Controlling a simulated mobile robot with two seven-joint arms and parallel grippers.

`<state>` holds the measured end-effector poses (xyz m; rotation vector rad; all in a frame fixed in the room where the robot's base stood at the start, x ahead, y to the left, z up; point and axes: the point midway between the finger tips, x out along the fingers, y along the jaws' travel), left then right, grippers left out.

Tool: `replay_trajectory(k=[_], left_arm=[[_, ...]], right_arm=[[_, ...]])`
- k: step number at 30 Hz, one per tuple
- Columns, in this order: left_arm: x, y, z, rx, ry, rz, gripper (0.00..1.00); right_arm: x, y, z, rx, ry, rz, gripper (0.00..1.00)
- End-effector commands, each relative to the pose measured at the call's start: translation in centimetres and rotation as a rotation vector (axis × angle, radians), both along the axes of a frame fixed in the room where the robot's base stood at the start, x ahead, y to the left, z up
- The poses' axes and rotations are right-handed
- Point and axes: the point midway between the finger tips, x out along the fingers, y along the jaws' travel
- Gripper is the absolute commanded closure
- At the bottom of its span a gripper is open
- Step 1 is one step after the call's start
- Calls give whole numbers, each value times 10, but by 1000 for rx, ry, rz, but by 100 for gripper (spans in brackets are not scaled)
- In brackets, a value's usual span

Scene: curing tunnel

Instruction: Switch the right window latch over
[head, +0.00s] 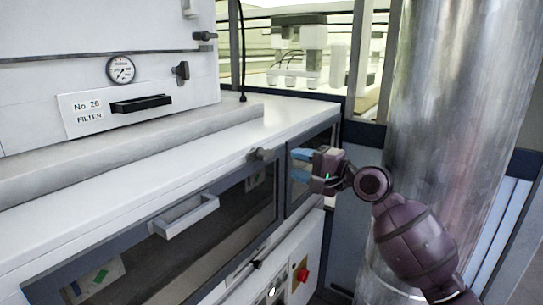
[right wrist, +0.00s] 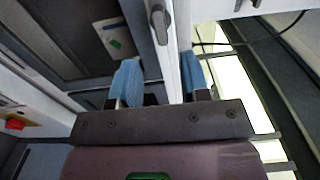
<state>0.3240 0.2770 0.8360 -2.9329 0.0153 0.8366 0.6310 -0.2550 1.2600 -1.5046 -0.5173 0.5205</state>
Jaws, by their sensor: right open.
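The right window latch (head: 262,154) is a small dark grey lever at the upper right of the dark window (head: 215,240), just below the white top's front edge. In the right wrist view the latch (right wrist: 157,20) shows as a rounded grey lever beyond the fingertips, roughly in line with the gap between them. My right gripper (head: 300,164) is open, with two blue finger pads pointing left towards the latch. It is a short way right of the latch and appears apart from it. The right wrist view also shows the open, empty fingers (right wrist: 162,68). My left gripper is not in view.
A pale bar handle (head: 185,215) sticks out from the window's front. A red button (head: 303,274) sits on the panel below. A large shiny metal cylinder (head: 430,110) stands behind my right arm. A filter housing (head: 100,70) with a gauge stands on the white top (head: 285,115).

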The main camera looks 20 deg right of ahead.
Motion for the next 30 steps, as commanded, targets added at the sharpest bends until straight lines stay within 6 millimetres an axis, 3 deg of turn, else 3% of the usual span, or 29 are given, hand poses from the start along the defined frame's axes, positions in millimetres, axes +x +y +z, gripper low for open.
replay_trajectory(k=[12,27,30], left_arm=[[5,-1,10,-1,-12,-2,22],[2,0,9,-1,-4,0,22],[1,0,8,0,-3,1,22]], right_arm=[[52,41,1,0,0,0,57],[63,49,0,-2,-1,-1,57],[63,49,0,-2,-1,-1,73]])
